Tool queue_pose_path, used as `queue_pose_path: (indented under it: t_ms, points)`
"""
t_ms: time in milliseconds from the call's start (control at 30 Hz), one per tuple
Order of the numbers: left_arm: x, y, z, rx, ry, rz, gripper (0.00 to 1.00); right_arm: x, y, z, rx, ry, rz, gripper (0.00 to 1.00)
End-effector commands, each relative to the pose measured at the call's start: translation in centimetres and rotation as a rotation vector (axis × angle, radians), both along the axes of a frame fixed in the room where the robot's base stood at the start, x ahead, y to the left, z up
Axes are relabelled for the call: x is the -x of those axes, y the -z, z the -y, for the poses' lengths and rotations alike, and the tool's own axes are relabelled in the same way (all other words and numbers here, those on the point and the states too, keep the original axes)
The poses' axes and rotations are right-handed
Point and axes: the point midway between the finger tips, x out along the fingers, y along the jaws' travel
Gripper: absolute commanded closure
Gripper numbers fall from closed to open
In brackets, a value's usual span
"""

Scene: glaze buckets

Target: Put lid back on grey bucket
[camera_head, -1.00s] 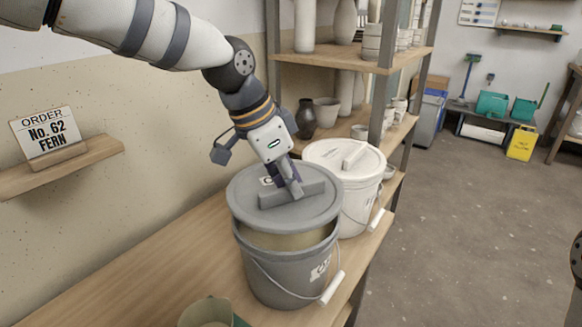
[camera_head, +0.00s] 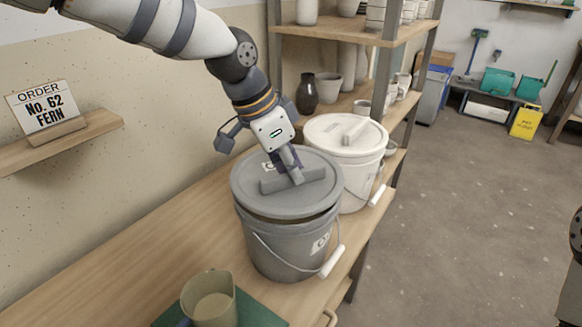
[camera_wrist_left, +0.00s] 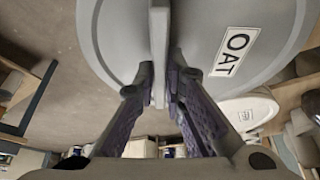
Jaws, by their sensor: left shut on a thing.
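The grey lid (camera_head: 252,198) hangs just over the grey bucket (camera_head: 275,250), nearly level, with a thin dark gap showing under its front edge. My left gripper (camera_head: 295,177) comes from above and is shut on the lid's raised bar handle (camera_head: 318,173). In the left wrist view the two fingers (camera_wrist_left: 158,88) pinch the bar, and the lid (camera_wrist_left: 120,30) shows a label reading OAT (camera_wrist_left: 235,52). The bucket stands upright on the wooden counter, its wire handle hanging in front. The lid hides its opening. My right gripper is not in view.
A white bucket (camera_head: 340,172) with its own white lid (camera_head: 325,132) stands close behind right. A tan jug (camera_head: 210,300) on a green mat (camera_head: 255,315) is in front. Shelves with pottery (camera_head: 400,40) rise behind. The left counter (camera_head: 150,235) is clear.

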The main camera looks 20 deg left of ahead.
Motion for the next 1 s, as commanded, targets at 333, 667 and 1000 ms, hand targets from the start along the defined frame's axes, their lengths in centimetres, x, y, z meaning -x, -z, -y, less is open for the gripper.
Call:
queue_pose_path:
  t_ms: [333, 667, 1000]
  points:
    - [-0.03, -0.13, 0.02, 0.000, 0.000, 0.001, 1.00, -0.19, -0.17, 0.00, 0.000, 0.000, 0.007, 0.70]
    - [-0.01, 0.18, 0.03, 0.000, -0.001, 0.003, 1.00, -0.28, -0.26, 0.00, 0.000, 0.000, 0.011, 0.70]
    - [-0.01, 0.65, 0.02, 0.001, 0.000, 0.002, 1.00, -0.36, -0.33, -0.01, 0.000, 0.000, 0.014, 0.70]
